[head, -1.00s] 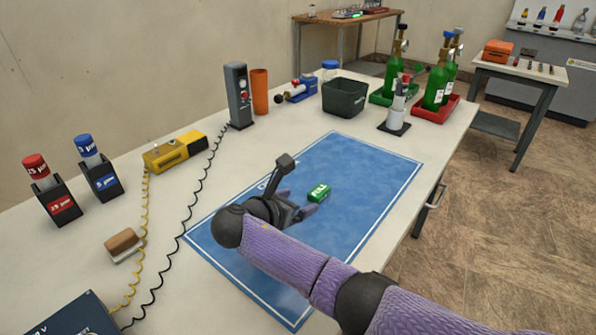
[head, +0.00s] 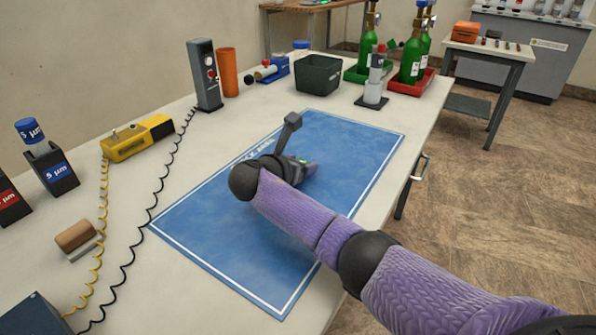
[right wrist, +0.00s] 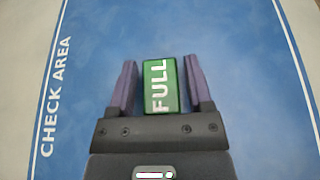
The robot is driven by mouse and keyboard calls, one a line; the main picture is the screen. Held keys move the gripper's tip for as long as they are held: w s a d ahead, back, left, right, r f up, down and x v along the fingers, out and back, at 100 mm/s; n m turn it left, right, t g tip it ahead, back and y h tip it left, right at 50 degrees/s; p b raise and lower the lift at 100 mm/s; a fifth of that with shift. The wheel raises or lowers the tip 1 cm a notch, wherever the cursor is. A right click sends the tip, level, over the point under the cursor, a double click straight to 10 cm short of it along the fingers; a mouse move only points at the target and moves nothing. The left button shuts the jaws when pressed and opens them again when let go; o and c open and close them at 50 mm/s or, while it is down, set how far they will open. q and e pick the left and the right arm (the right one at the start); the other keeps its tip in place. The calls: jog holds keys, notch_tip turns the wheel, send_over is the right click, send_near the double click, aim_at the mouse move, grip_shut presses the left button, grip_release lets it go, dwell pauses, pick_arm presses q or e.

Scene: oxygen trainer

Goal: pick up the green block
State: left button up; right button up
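The green block (right wrist: 161,86), marked "FULL" in white, lies on the blue check-area mat (head: 350,140). In the right wrist view it sits between the two purple fingers of my right gripper (right wrist: 158,84), with narrow gaps showing on both sides. The right gripper is open around the block. My left gripper is in neither view.
A dark bin (head: 318,76), a white stand (head: 374,90) and green bottles (head: 412,58) in trays stand behind the mat. The mat around the gripper is clear.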

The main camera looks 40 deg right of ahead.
grip_shut()
